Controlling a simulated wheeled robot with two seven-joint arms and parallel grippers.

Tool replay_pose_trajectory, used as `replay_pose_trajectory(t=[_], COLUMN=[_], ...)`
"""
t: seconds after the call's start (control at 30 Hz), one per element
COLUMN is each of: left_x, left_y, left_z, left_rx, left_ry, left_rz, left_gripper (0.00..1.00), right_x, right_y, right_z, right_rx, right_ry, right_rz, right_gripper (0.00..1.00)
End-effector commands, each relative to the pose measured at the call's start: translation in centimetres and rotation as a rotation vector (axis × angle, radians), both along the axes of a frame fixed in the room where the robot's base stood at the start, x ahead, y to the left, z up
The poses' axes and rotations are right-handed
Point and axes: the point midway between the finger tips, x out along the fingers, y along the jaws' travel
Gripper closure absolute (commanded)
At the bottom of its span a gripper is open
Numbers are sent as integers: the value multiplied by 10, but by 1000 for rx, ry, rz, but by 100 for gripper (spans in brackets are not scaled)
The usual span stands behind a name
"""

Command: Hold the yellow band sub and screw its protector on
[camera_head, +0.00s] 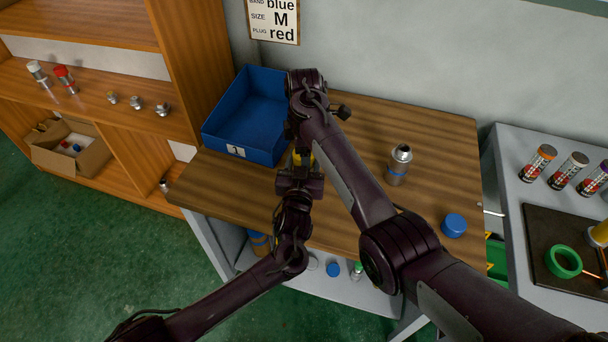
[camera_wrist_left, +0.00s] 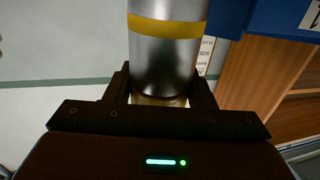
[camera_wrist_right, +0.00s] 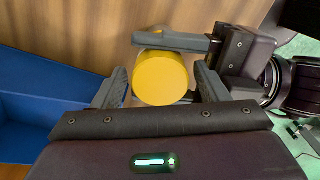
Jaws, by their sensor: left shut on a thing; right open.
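The yellow band sub (camera_wrist_left: 165,55), a silver cylinder with a yellow band, is gripped between the fingers of my left gripper (camera_wrist_left: 160,100). The left gripper (camera_head: 300,180) is above the wooden table in the head view. The yellow protector (camera_wrist_right: 160,78) is a round cap seen end-on in the right wrist view, in front of a left gripper finger. My right gripper (camera_wrist_right: 161,85) is open, with one finger on each side of the cap and slight gaps. A little yellow (camera_head: 301,158) shows in the head view; my arms hide most there. How far the cap is seated is hidden.
A blue bin (camera_head: 245,112) stands at the table's left. A silver sub with a blue band (camera_head: 398,165) and a blue cap (camera_head: 454,225) are on the right of the wooden table (camera_head: 440,130). A side bench holds spray cans (camera_head: 538,162) and a green ring (camera_head: 563,262).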

Motion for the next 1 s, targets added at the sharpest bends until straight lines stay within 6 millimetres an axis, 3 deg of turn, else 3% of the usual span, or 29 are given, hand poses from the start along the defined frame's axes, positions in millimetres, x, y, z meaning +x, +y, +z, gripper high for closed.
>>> replay_pose_trajectory(t=[0.17,0.5,0.67,0.9,1.0], left_x=[0,0,0,0,0], left_y=[1,1,1,1,2], left_z=[-2,-2,-2,-2,-2], left_rx=[2,2,2,2,2], left_ry=[3,3,3,3,4], left_rz=[2,2,2,3,3], left_gripper=[100,100,100,100,100], right_x=[0,0,0,0,0], right_y=[0,0,0,0,0], right_z=[0,0,0,1,0], right_rx=[0,0,0,0,0], right_ry=[0,0,-1,-3,-3], right_rz=[0,0,-80,-469,-544], right_gripper=[33,77,78,76,77])
